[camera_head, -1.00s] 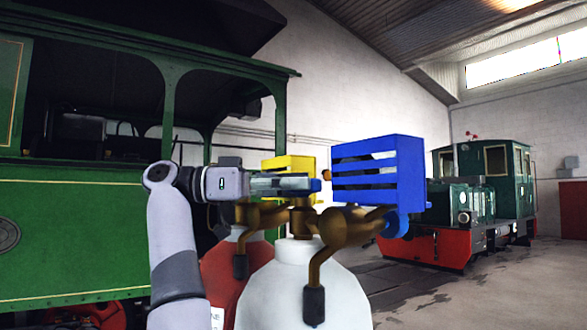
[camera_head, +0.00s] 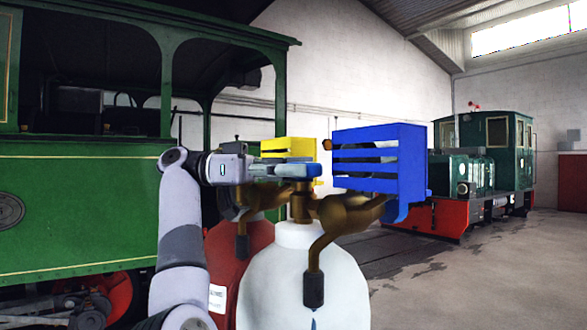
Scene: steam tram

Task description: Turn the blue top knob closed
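A white gas bottle (camera_head: 302,280) stands in the centre with a brass valve (camera_head: 302,205) on its neck. The blue top knob (camera_head: 308,170) sits on top of this valve and is partly covered by my gripper. My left gripper (camera_head: 294,170) reaches in from the left at the knob's height, its fingers overlapping the knob. I cannot tell whether the fingers press on it. My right gripper is not in view.
A blue slatted guard (camera_head: 378,158) stands just right of the knob, and a yellow guard (camera_head: 288,147) behind it. A red bottle (camera_head: 238,250) stands close at the left. Green locomotives stand left (camera_head: 70,220) and back right (camera_head: 510,150). Floor at right is clear.

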